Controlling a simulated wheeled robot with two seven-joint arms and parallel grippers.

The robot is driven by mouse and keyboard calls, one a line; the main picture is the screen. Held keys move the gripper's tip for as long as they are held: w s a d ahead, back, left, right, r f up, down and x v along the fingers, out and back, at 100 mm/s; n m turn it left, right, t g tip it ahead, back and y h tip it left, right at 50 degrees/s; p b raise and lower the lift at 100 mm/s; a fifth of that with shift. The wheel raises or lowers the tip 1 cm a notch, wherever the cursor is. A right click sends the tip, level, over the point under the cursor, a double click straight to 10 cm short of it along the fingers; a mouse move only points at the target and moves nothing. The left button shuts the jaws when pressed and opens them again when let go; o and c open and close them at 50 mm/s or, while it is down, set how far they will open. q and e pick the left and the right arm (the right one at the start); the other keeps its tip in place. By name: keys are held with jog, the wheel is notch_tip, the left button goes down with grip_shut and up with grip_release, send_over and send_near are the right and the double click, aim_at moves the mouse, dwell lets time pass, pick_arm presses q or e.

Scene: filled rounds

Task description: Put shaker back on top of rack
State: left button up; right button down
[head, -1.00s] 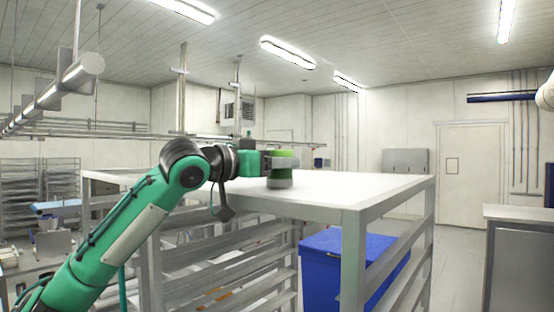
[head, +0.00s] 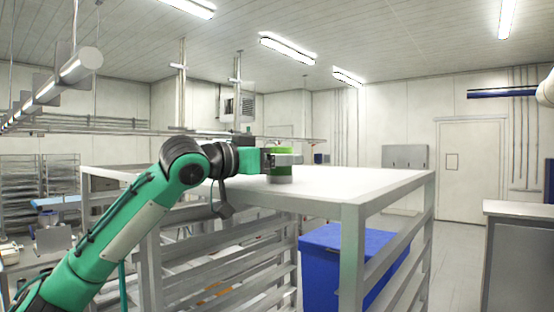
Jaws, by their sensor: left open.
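The shaker (head: 280,176), a small round piece with a green upper part and a pale grey lower part, stands upright on the white top of the rack (head: 350,182). My left gripper (head: 287,160) is at the shaker's height, and its finger shows in front of the green part. It is open, with the shaker between or just beside its fingers; the far finger is hidden. My right gripper is not in view.
The rack has open sides with several slatted rails. A blue bin (head: 325,262) stands under its top. A grey cabinet (head: 518,255) stands at the right. The rack top right of the shaker is clear.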

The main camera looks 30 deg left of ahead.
pick_arm(q)
jog(key=shift+s+f, duration=0.1)
jog(key=shift+s, duration=0.1)
jog(key=shift+b+v, duration=1)
jog(key=shift+v, duration=0.05)
jog(key=shift+b+v, duration=1.1)
jog(key=shift+v, duration=0.15)
jog(key=b+v, duration=0.3)
jog(key=v, duration=0.6)
jog(key=shift+w, duration=0.1)
